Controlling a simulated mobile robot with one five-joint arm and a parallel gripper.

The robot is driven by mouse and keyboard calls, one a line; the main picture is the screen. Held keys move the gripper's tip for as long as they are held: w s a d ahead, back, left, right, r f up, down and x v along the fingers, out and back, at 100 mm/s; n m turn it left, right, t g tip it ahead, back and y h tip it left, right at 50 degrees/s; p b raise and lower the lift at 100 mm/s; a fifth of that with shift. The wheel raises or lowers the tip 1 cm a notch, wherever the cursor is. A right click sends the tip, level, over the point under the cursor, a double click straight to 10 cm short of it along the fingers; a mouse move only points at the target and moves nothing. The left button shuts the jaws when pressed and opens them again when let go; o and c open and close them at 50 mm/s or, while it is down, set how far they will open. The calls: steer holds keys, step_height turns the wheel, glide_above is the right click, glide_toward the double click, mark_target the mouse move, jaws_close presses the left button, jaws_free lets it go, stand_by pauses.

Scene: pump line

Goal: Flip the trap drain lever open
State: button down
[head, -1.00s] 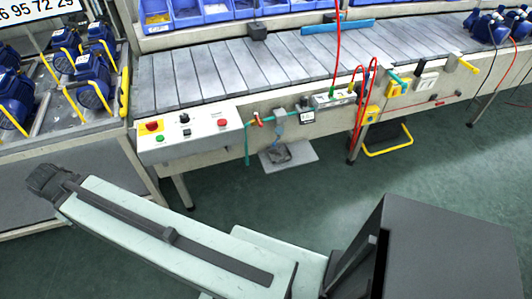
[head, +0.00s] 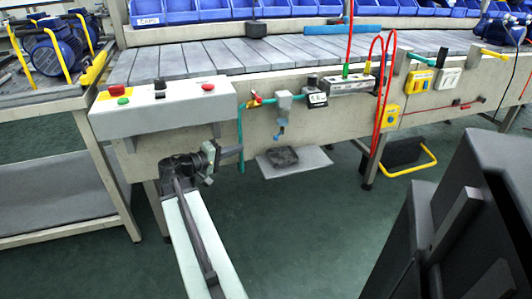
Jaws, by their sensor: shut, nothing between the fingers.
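The air-line trap (head: 284,102) is a small grey unit on the bench's front beam, in the middle of the head view. Under it hangs a small blue part (head: 280,132), which looks like the drain lever; it is too small to tell its exact position. My gripper (head: 236,152) is shut and empty, just below the control box. It points right and is to the left of the trap, a little lower, and appears apart from it.
A red-handled valve (head: 254,101) on a teal hose is left of the trap. The control box (head: 163,107) is above my gripper. A grey plate with a dark pad (head: 284,157) is below the trap. A red hose (head: 384,90) hangs to the right.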

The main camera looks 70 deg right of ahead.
steer(key=shift+s+d+r+g, duration=0.25)
steer(key=shift+s+d+r, duration=0.1)
steer(key=shift+s, duration=0.15)
steer(key=shift+s+d+r+g, duration=0.25)
steer(key=shift+s+d, duration=0.05)
steer(key=shift+s, duration=0.15)
glide_toward(279, 135)
steer(key=d, duration=0.5)
steer(key=shift+s+f, duration=0.2)
steer(key=shift+s, duration=0.2)
